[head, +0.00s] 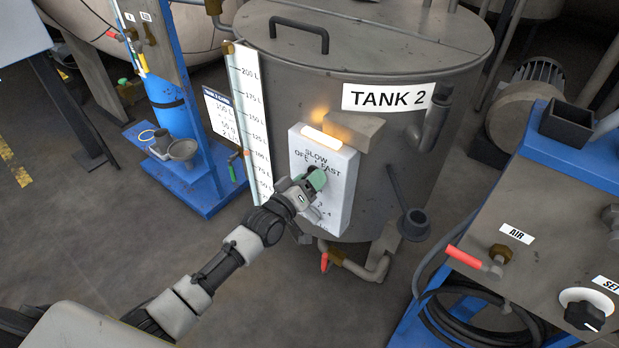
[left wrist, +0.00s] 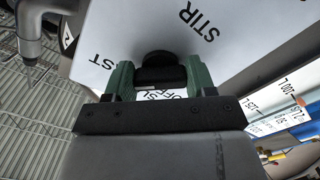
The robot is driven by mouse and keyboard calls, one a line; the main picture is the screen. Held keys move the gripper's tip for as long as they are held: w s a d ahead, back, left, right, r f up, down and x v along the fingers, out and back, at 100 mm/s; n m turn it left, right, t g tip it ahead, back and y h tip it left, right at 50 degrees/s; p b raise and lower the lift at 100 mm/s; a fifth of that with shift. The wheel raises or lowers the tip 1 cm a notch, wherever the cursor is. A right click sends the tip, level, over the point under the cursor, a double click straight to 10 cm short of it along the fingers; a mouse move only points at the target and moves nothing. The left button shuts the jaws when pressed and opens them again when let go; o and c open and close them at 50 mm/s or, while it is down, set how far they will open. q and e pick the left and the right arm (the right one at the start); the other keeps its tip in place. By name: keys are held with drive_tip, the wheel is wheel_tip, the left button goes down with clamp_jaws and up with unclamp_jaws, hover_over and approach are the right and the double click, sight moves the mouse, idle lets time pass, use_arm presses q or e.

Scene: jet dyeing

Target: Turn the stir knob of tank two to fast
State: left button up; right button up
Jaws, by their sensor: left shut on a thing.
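Tank two (head: 390,150) is a grey metal tank labelled TANK 2. A white control box (head: 340,190) on its front carries the words OFF, SLOW and FAST. My left gripper (head: 317,180), with green fingers, is at the box face just below these words. In the left wrist view, the black stir knob (left wrist: 160,68) sits between the two green fingers of my left gripper (left wrist: 160,80), which is shut on it. The label STIR (left wrist: 198,20) shows beside it. The fingers hide most of the knob in the head view, and I cannot tell where it points. My right gripper is out of view.
An orange lamp (head: 322,138) glows on top of the box. A level scale (head: 250,120) stands left of it. A red-handled valve (head: 325,262) is below the tank. A blue-framed panel (head: 540,220) with an AIR valve stands at right.

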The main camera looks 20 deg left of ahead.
use_arm(q)
drive_tip(key=shift+f+m, duration=0.1)
drive_tip(key=shift+m, duration=0.2)
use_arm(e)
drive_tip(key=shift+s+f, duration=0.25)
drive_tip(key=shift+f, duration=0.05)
use_arm(q)
drive_tip(key=o, duration=0.9)
drive_tip(key=p+v, duration=0.1)
drive_tip(key=v, duration=1)
drive_tip(key=shift+p, duration=0.3)
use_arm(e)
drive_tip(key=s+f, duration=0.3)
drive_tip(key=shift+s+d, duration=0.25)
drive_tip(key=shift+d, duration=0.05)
